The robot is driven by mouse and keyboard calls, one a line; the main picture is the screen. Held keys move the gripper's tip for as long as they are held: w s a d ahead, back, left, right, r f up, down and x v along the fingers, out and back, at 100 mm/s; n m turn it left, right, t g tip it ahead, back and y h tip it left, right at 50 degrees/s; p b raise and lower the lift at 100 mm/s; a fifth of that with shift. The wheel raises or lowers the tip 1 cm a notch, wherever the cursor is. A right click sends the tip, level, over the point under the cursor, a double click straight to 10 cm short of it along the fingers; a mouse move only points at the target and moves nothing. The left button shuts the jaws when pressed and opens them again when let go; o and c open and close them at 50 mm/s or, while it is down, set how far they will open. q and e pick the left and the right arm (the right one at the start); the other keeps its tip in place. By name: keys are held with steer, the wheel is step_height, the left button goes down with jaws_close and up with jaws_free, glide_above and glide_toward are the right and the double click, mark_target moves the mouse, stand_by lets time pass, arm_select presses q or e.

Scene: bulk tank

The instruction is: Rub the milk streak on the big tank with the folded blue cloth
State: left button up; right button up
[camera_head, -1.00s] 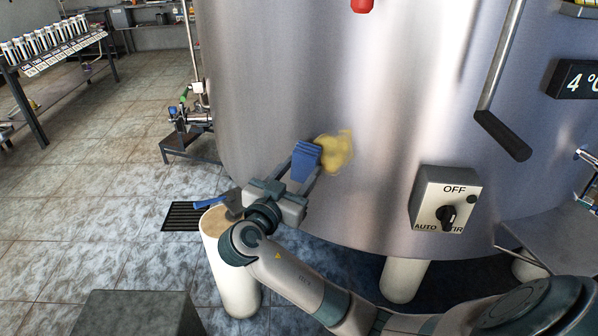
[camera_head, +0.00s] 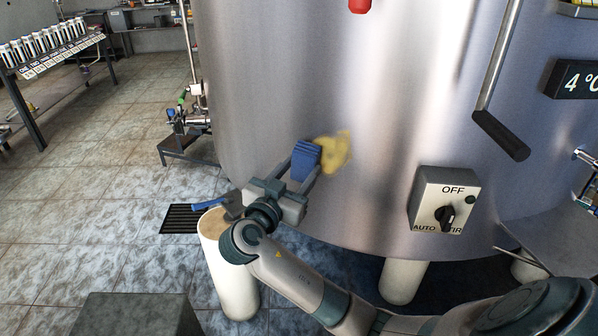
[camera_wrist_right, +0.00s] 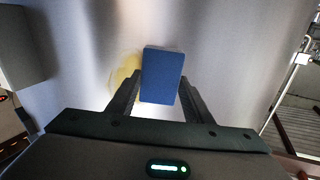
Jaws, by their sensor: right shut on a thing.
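The big steel tank (camera_head: 290,70) fills the middle of the head view. A yellowish milk streak (camera_head: 337,150) is on its lower wall; it also shows in the right wrist view (camera_wrist_right: 122,72), partly hidden behind the cloth. My right gripper (camera_head: 296,168) is shut on the folded blue cloth (camera_head: 305,157), at the left edge of the streak. In the right wrist view the cloth (camera_wrist_right: 162,75) stands between the fingers, in front of the tank wall. I cannot tell whether it touches the steel. My left gripper is not in view.
A switch box (camera_head: 444,203) is on the tank to the right. A handle bar (camera_head: 500,135) hangs above it. A pale post (camera_head: 230,270) with a blue-handled item (camera_head: 212,203) on top stands below the right gripper. A rack of bottles (camera_head: 45,45) is far left, with open tiled floor before it.

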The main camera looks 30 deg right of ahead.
steer(key=shift+b+x, duration=0.4)
steer(key=shift+x, duration=0.8)
steer(key=shift+s+d, duration=0.1)
stand_by(0.4)
steer(key=shift+s+d, duration=0.4)
steer(key=shift+s, duration=0.3)
steer(key=shift+s+d, duration=0.4)
steer(key=shift+s, duration=0.35)
steer(key=shift+s, duration=0.1)
steer(key=shift+s+d+r, duration=0.1)
steer(key=shift+s+d, duration=0.4)
steer(key=shift+s, duration=0.2)
steer(key=shift+s+d, duration=0.45)
steer(key=shift+s, duration=0.25)
steer(key=shift+s+d, duration=0.1)
steer(key=shift+s, duration=0.05)
steer(key=shift+s+d, duration=0.4)
steer(key=shift+s, duration=0.35)
steer(key=shift+s+d, duration=0.35)
steer(key=shift+s, duration=0.4)
